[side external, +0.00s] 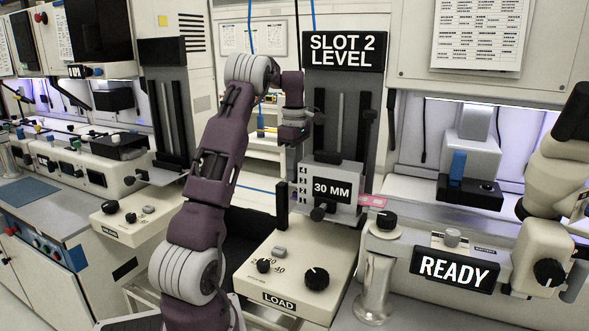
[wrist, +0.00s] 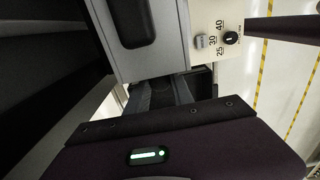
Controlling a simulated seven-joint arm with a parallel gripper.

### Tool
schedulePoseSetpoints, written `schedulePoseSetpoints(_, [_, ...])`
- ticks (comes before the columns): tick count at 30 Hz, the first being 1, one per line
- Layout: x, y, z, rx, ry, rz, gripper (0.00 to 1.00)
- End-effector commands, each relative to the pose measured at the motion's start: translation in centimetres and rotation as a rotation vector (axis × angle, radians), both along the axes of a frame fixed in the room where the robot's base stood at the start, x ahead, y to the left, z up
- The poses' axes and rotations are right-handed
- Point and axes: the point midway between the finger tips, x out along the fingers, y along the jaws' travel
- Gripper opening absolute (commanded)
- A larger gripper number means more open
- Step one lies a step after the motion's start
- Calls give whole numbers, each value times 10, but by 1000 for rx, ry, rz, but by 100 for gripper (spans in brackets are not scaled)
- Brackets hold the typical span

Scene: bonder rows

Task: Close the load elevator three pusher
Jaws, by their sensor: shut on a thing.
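The load elevator (side external: 335,188) stands at centre in the side external view, with a grey carriage marked 30 MM, slot numbers on its side and a cream base marked LOAD. A dark knob (side external: 318,213) sits low on the carriage front. My gripper (side external: 316,118) is at the upper left of the elevator, beside its dark column, shut on a small dark part there. I cannot tell whether that part is the pusher. In the wrist view my gripper's fingers (wrist: 165,92) reach up to a dark area beside a grey housing (wrist: 137,45); their tips are hard to make out.
A sign reading SLOT 2 LEVEL (side external: 343,51) tops the column. A pink strip (side external: 372,200) sticks out right of the carriage. A READY panel (side external: 453,268) stands at front right. A similar elevator base (side external: 130,216) is at left. Dials sit on the LOAD base.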

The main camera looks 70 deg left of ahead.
Motion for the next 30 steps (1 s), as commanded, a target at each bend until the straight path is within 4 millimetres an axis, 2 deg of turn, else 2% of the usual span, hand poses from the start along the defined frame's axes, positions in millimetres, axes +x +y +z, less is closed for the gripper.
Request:
schedulePoseSetpoints(24, [0, 0, 1, 1, -2, 0, 0])
schedulePoseSetpoints(26, [-2, 3, 1, 1, -1, 1, 0])
schedulePoseSetpoints(30, [-22, 23, 1, 4, -1, 5, 0])
